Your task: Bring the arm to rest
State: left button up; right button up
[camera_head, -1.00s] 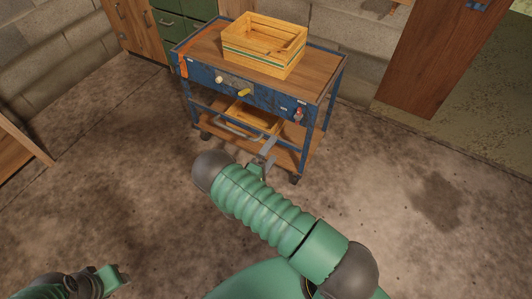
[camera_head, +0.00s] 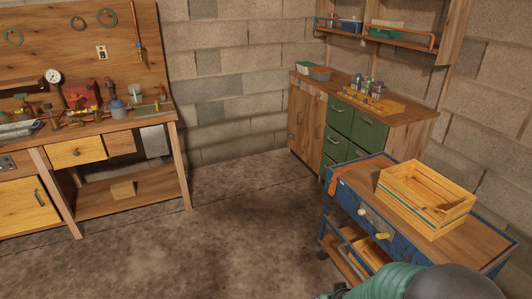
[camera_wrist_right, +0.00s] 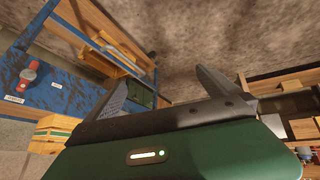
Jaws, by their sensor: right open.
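My right arm (camera_head: 400,284), green with a dark rounded joint, comes in at the bottom right of the head view, in front of the blue cart. Its gripper shows in the right wrist view (camera_wrist_right: 160,78), with two dark fingers spread apart and nothing between them. The blue cart also shows in the right wrist view, at the left, apart from the fingers. My left gripper is in neither current view.
The blue cart (camera_head: 349,203) carries a wooden crate (camera_head: 419,208) on its top. Behind it stands a cabinet with green drawers (camera_head: 368,125). A workbench (camera_head: 150,117) with brass fittings and a gauge (camera_head: 53,77) is at the left. Bare floor (camera_head: 235,240) lies between.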

jog(key=s+a+r+g+y, duration=0.1)
jog(key=s+r+g, duration=0.1)
jog(key=s, duration=0.6)
jog(key=s+r+g, duration=0.2)
jog(key=s+r, duration=0.1)
jog(key=s, duration=0.5)
jog(key=w+p+v, duration=0.1)
jog(key=p+v, duration=0.6)
jog(key=p, duration=0.1)
jog(key=w+r+p+v, duration=0.1)
jog(key=w+p+v, duration=0.1)
jog(key=p+v, duration=0.6)
jog(key=shift+m, duration=0.4)
